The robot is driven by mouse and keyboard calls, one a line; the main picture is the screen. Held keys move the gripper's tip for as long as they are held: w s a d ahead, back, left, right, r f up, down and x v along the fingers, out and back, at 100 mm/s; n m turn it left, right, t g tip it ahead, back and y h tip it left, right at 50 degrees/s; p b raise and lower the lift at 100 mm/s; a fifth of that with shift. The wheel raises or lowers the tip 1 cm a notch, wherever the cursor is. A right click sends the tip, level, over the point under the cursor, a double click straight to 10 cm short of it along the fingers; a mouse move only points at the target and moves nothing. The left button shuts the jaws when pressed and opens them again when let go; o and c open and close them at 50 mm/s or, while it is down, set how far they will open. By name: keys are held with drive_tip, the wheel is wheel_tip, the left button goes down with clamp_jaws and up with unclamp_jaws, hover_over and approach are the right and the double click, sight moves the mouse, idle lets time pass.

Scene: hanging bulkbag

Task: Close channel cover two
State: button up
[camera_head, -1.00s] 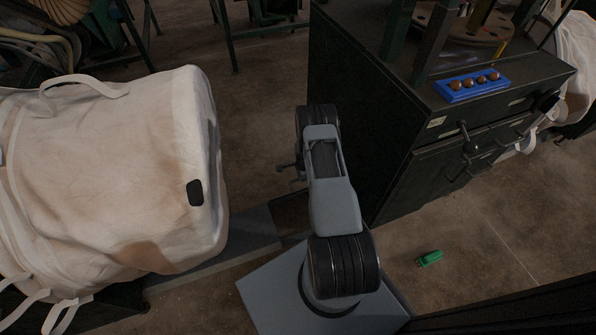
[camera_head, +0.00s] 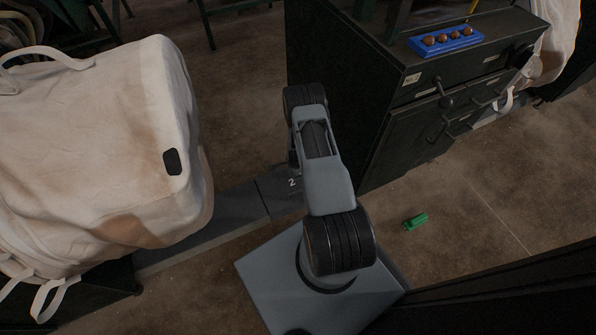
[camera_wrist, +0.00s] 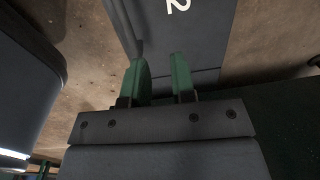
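Channel cover two (camera_head: 280,190) is a dark grey plate with a white "2", lying in line with the grey channel strip (camera_head: 225,215), partly behind my arm. It appears flat, with a thin seam at its left end. In the wrist view the same cover (camera_wrist: 195,35) fills the upper middle, with its "2" at the top edge. My gripper (camera_wrist: 161,65) has two green fingers with a clear gap between them, nothing held. The fingertips are in front of the cover; I cannot tell whether they touch it. In the head view my arm hides the fingers.
A large white bulk bag (camera_head: 100,150) hangs at the left, close to the strip. A dark cabinet (camera_head: 385,125) stands right of my arm, with a blue tray (camera_head: 446,41) of brown balls on top. A green object (camera_head: 415,222) lies on the open floor at the right.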

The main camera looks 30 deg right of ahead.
drive_tip(key=shift+o, duration=1.4)
drive_tip(key=shift+d, duration=0.1)
wheel_tip(320, 180, up, 14)
drive_tip(key=p, duration=0.5)
drive_tip(key=shift+s, duration=0.45)
drive_tip(key=a+r+n+t+p, duration=0.1)
drive_tip(key=a+r+n+p, duration=0.3)
drive_tip(key=r, duration=1)
drive_tip(key=a+r+n+p, duration=0.2)
drive_tip(key=r+p, duration=0.5)
drive_tip(key=r, duration=0.6)
drive_tip(key=a+r+n+t+p, duration=0.1)
drive_tip(key=a+r+n+p, duration=0.3)
drive_tip(key=r, duration=1)
drive_tip(key=s+a+r+n+p, duration=0.2)
drive_tip(key=s+r+n+p, duration=0.1)
drive_tip(key=r, duration=0.6)
drive_tip(key=s+a+r+n+p, duration=0.2)
drive_tip(key=s+r+p, duration=0.4)
drive_tip(key=r, duration=0.4)
drive_tip(key=s+a+r+n+t+p, duration=0.1)
drive_tip(key=s+a+r+n+p, duration=0.2)
drive_tip(key=r, duration=0.6)
drive_tip(key=s+n+p, duration=0.1)
drive_tip(key=s+p, duration=0.1)
drive_tip(key=shift+s+r+n+p, duration=0.2)
drive_tip(key=shift+n+p, duration=0.1)
